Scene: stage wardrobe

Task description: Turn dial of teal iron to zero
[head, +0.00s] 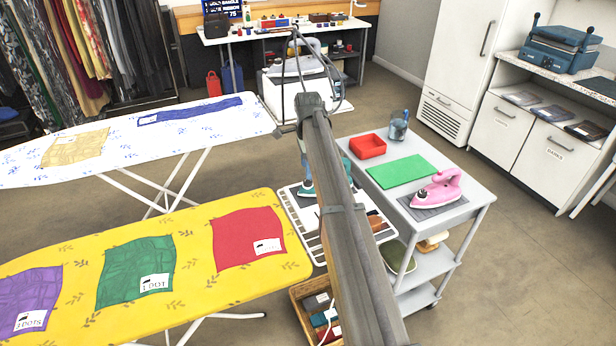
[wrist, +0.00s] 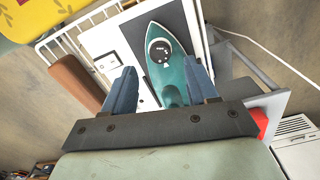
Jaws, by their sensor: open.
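The teal iron (wrist: 174,75) lies on a dark pad (wrist: 190,28) in the wrist view, nose towards the top. Its round dial (wrist: 160,50) is dark with a white pointer mark on the lower side; the marking is too small to read. My gripper (wrist: 160,68) is open, its two blue-grey fingers either side of the iron's body and just short of the dial. Contact with the iron cannot be told. In the head view my arm covers most of the iron; a teal bit (head: 306,190) shows left of it, and my gripper is hidden.
A white rack (head: 306,222) adjoins the grey trolley (head: 440,225). The trolley carries a red tray (head: 367,146), a green mat (head: 400,170), a pink iron (head: 437,188) and a mug (head: 398,128). A brown block (wrist: 75,82) lies left of the iron. Ironing boards stand left.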

